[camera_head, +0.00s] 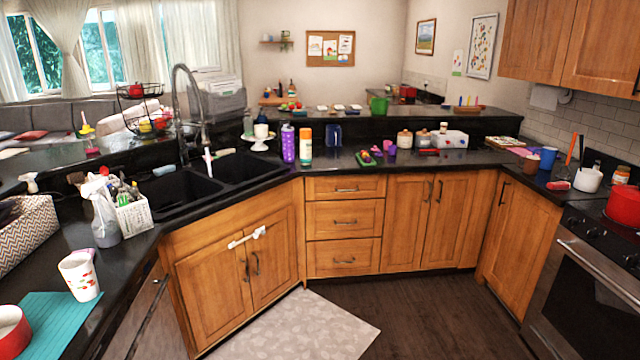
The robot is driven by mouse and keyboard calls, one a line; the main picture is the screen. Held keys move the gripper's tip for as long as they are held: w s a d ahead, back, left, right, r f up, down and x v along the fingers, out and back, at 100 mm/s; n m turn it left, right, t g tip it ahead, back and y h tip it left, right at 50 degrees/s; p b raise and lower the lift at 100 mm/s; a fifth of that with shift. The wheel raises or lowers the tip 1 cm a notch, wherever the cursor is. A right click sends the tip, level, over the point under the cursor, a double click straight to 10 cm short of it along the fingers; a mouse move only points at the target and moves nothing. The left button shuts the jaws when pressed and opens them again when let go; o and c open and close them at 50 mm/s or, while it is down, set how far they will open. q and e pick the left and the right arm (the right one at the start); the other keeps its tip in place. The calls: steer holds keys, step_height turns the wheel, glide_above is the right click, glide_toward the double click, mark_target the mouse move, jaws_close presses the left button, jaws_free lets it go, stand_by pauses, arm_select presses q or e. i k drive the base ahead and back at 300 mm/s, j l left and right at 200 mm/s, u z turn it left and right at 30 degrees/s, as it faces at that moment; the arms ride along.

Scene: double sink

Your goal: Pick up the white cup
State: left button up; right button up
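A white cup (80,277) with small red and coloured marks stands on the dark counter at the lower left, tilted slightly in the picture. It is beside the teal mat (52,322). A plain white cup-like container (588,180) stands on the far right counter, with an orange-handled utensil near or in it. A small white cup or candle (261,131) sits on a white stand behind the sink. Neither of my grippers shows in the head view.
A spray bottle (102,212) and white utensil caddy (133,215) stand behind the cup, near the black double sink (180,190). A patterned basket (28,232) is at left.

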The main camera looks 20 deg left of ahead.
mark_target(78, 271)
steer(key=i+u, duration=0.2)
steer(key=i, duration=0.8)
steer(key=i+u, duration=0.2)
steer(key=i, duration=0.8)
steer(key=i+u, duration=0.35)
steer(key=i+l+u, duration=0.2)
steer(key=u, duration=0.15)
steer(key=i+l+u, duration=0.35)
steer(key=i+j, duration=0.05)
steer(key=j, duration=0.05)
